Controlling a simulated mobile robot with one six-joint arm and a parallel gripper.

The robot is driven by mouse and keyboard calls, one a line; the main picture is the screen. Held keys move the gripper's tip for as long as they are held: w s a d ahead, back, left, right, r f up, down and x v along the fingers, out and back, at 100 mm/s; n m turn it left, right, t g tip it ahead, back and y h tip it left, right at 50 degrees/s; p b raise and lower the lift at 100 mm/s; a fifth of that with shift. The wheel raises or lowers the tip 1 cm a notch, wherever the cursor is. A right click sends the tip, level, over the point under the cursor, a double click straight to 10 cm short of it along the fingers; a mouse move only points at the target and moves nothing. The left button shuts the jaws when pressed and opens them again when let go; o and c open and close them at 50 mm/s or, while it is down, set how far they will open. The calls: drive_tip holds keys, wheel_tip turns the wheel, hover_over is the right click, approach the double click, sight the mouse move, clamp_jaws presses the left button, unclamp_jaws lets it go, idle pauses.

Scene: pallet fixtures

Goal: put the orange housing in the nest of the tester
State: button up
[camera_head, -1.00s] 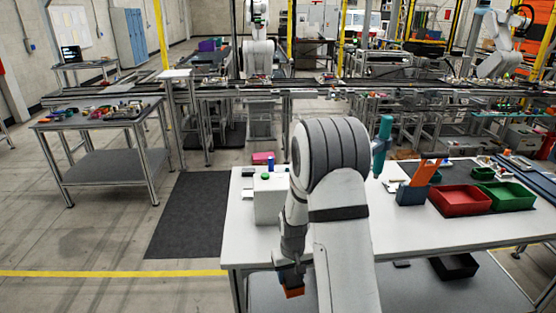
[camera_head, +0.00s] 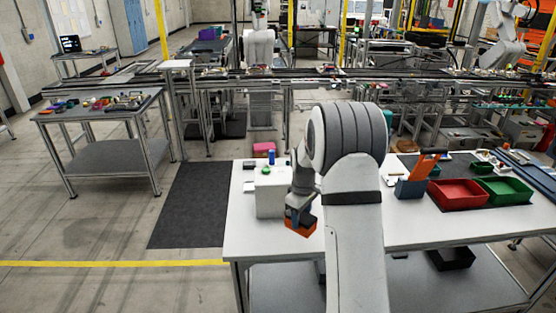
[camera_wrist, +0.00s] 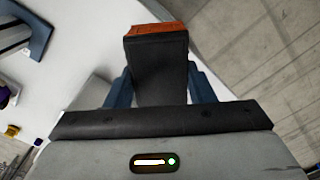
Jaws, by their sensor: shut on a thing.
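The orange housing (camera_head: 306,228) is held at the end of my arm, in front of the white box and near the table's front edge. It also shows in the wrist view (camera_wrist: 155,29), at the far end of a dark block between the blue fingers. My gripper (camera_wrist: 162,78) is shut on it. The gripper end (camera_head: 297,214) is partly hidden by the wrist in the head view. A white box (camera_head: 268,198) with a blue cylinder and a green part on top stands just behind; it may be the tester. I cannot make out a nest.
The white table (camera_head: 420,225) has clear room to the right of my arm. A blue holder (camera_head: 410,188) with an orange-handled item, a red bin (camera_head: 460,195) and a green bin (camera_head: 504,190) stand at the right. A black bin (camera_head: 452,258) sits on the lower shelf.

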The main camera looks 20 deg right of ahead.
drive_tip(key=w+d+r+n, duration=0.2)
drive_tip(key=d+r+n, duration=0.2)
drive_tip(key=r, duration=0.3)
drive_tip(key=w+d+r+n, duration=0.2)
drive_tip(key=d+r+n, duration=0.1)
drive_tip(key=r, duration=0.4)
drive_tip(key=shift+w+d+r+n, duration=0.15)
drive_tip(key=shift+w+d+n, duration=0.2)
drive_tip(key=shift+n, duration=0.45)
